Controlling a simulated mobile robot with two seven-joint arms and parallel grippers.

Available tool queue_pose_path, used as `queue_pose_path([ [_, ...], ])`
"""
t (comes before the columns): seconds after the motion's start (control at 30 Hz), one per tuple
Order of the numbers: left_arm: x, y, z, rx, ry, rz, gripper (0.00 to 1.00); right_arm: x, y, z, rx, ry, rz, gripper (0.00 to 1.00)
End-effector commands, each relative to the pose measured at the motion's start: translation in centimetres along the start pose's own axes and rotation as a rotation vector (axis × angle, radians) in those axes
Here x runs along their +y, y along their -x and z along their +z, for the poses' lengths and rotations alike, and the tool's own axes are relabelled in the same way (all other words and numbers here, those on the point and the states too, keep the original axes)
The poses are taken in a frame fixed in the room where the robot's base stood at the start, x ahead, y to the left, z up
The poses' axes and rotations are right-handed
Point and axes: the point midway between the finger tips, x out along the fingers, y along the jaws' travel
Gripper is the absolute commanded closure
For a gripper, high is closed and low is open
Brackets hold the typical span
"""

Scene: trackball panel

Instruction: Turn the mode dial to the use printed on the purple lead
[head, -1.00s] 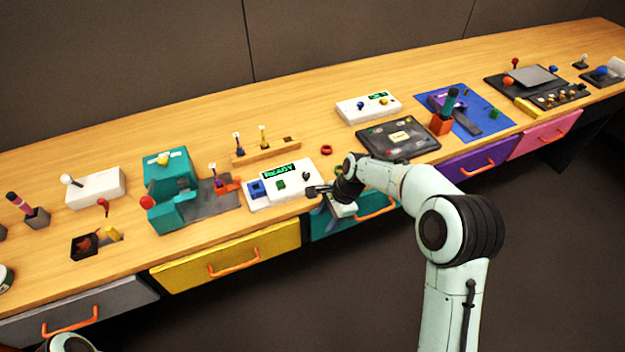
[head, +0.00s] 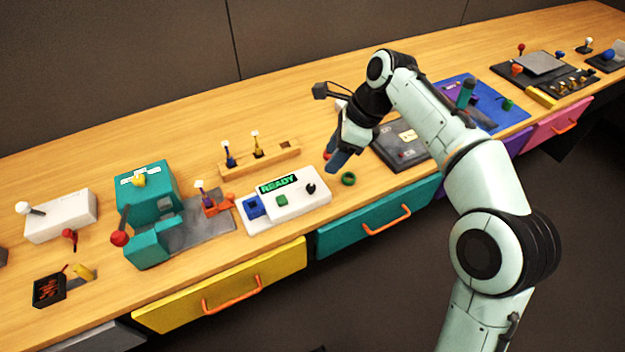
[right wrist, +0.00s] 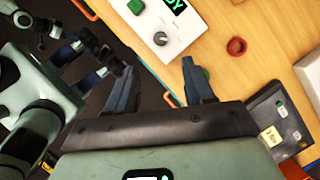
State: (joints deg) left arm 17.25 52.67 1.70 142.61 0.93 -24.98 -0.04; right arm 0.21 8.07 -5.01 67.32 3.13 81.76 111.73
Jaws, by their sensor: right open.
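The dial also shows in the right wrist view (right wrist: 160,38). The purple lead (head: 203,192) stands upright at an orange piece on the grey plate, with a small white tag; its print is too small to read. My right gripper (head: 336,160) is open and empty, above the table right of the panel; its fingers show apart in the right wrist view (right wrist: 158,80). My left gripper (right wrist: 100,72) appears partly there, its jaws unclear.
A wooden rack (head: 283,160) with blue and yellow leads stands behind the panel. A teal machine (head: 147,205) with a red knob is at left. A green ring (head: 348,179) lies beside the panel. A black board (head: 400,153) is partly behind my right arm.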

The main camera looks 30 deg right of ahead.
Motion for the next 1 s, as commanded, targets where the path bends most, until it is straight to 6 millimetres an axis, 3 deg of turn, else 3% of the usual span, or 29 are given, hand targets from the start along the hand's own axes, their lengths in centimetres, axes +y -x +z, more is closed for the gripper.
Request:
queue_pose_path([
  [0.03,-0.2,-0.7,-0.5,0.011,0.000,0.000,0.57,0.1,-1.6,-0.1,0.002,0.001,0.006,0.48],
  [0.2,-0.7,-2.0,-2.7,0.071,0.005,-0.002,0.57,0.1,-5.5,-0.1,0.002,0.003,0.007,0.48],
  [0.43,-1.3,-3.1,-5.3,0.140,0.011,-0.005,0.57,0.0,-9.3,-0.1,0.002,0.003,0.004,0.48],
  [0.63,-1.5,-3.5,-6.3,0.167,0.013,-0.006,0.57,0.0,-10.7,-0.1,0.001,0.003,0.001,0.48],
  [0.93,-1.5,-3.4,-6.4,0.171,0.013,-0.006,0.57,0.0,-10.9,0.0,0.001,0.003,0.001,0.48],
  [0.97,-1.5,-3.4,-6.4,0.171,0.013,-0.006,0.57,0.0,-10.9,0.0,0.001,0.003,0.001,0.54],
  [1.0,-1.5,-3.4,-6.4,0.171,0.013,-0.006,0.57,0.0,-10.9,0.0,0.001,0.003,0.001,0.67],
])
